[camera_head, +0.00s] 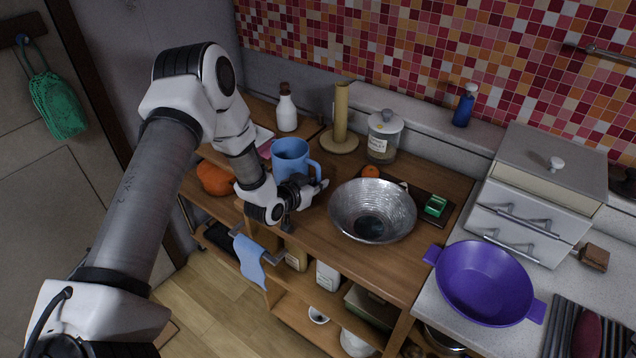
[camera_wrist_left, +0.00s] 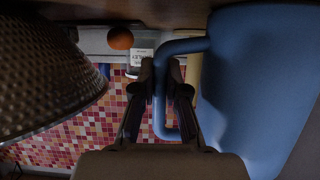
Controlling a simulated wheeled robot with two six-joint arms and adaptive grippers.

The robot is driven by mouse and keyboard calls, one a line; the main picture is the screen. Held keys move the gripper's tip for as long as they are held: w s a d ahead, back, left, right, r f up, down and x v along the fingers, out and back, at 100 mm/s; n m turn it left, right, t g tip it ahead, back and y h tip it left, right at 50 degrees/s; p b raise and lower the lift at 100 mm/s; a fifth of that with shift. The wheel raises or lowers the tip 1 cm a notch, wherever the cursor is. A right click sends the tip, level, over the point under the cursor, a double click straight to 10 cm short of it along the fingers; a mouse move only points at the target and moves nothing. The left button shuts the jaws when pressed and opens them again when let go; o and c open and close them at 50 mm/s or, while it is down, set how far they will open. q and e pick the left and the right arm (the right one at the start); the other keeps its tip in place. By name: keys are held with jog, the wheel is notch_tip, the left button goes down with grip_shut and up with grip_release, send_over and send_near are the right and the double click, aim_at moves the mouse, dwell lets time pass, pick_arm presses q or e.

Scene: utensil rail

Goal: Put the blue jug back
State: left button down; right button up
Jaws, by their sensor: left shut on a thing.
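The blue jug (camera_head: 290,157) stands upright over the left part of the wooden counter in the head view, its handle facing right. I cannot tell whether its base touches the counter. In the left wrist view the jug (camera_wrist_left: 258,85) fills the right side. My left gripper (camera_head: 316,186) is at the jug's handle. In the wrist view the left gripper (camera_wrist_left: 168,90) has its fingers on either side of the handle's upright bar, shut on it. The jug's lower part is partly hidden by my left wrist in the head view. My right gripper is not in view.
A metal colander (camera_head: 373,210) stands close to the right of the gripper. Behind are a paper-towel post (camera_head: 341,112), a glass jar (camera_head: 383,138) and a white bottle (camera_head: 287,110). An orange (camera_head: 371,171) lies near the jar. A purple basin (camera_head: 484,283) sits far right.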

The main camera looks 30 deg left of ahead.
pick_arm(q)
jog(key=c, duration=1.3)
grip_release()
jog(key=shift+o, duration=0.5)
jog(key=shift+f, duration=0.1)
jog(key=d+v, duration=0.1)
jog(key=v, duration=1.1)
jog(key=shift+a+r, duration=0.25)
jog(key=shift+a, duration=0.2)
